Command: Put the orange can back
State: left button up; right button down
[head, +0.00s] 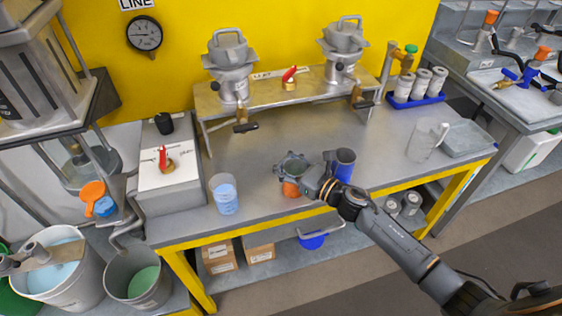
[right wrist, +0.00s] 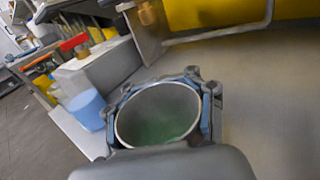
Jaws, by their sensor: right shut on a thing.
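The orange can (head: 290,189) is near the front edge of the steel workbench; only part of its orange side shows below my right gripper (head: 291,168). The gripper's fingers are closed around it. In the right wrist view the can (right wrist: 157,115) appears as an open round metal rim with a dark greenish inside, between the fingers of the right gripper (right wrist: 160,98). I cannot tell whether its base touches the bench. My left gripper is not in view.
A dark blue can (head: 345,165) stands just right of my gripper. A beaker of blue liquid (head: 225,194) stands to the left. A steel stand (head: 275,92) with two hoppers is behind. A clear pitcher (head: 424,142) is at right. Bare bench (head: 262,143) lies behind the gripper.

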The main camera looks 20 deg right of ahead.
jog(key=c, duration=1.3)
grip_release()
jog(key=shift+f, duration=0.15)
jog(key=shift+c, duration=0.2)
jog(key=o, duration=0.9)
